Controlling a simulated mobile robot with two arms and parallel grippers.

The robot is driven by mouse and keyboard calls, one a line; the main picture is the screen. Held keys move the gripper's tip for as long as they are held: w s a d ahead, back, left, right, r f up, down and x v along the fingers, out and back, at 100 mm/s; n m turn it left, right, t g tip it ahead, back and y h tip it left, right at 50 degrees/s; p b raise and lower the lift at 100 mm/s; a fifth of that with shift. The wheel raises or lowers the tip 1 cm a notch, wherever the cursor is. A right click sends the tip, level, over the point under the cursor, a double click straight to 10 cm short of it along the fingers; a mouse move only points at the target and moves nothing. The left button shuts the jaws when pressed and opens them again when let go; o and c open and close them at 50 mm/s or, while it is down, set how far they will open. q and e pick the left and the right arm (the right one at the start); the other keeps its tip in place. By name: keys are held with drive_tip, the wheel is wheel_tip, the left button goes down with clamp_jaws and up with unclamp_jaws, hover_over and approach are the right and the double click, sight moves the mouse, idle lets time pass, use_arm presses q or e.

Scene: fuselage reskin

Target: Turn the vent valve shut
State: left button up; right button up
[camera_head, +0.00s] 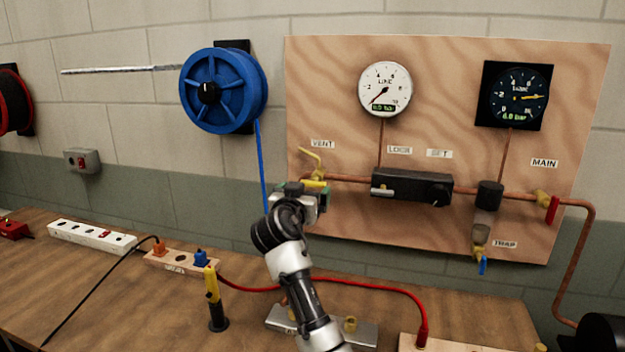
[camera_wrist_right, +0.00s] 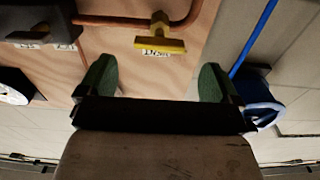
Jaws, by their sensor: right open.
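The vent valve has a yellow bar handle (camera_head: 315,183) at the left end of the copper pipe, below the VENT label (camera_head: 322,144). The bar lies roughly level, along the line of the pipe. It also shows in the right wrist view (camera_wrist_right: 160,44), beyond the fingertips and between them sideways. My right gripper (camera_head: 300,190) is in front of the board's lower left, close to the handle, and hides part of the valve. In the wrist view its green fingers (camera_wrist_right: 155,82) are spread apart and empty, with no contact visible. My left gripper is not in view.
The wooden board (camera_head: 345,235) carries a black regulator (camera_head: 412,187), a white line gauge (camera_head: 384,89), a dark gauge (camera_head: 519,96) and a red-handled main valve (camera_head: 552,209). A blue hose reel (camera_head: 222,90) hangs left. The bench (camera_head: 120,285) holds power strips, cables and an upright yellow-black tool (camera_head: 213,300).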

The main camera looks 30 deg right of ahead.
sight(312, 185)
drive_tip(key=p+x, duration=0.1)
drive_tip(key=x, duration=0.5)
drive_tip(key=shift+w+d+f, duration=0.1)
drive_tip(key=shift+d+f, duration=0.05)
drive_tip(key=shift+d, duration=0.05)
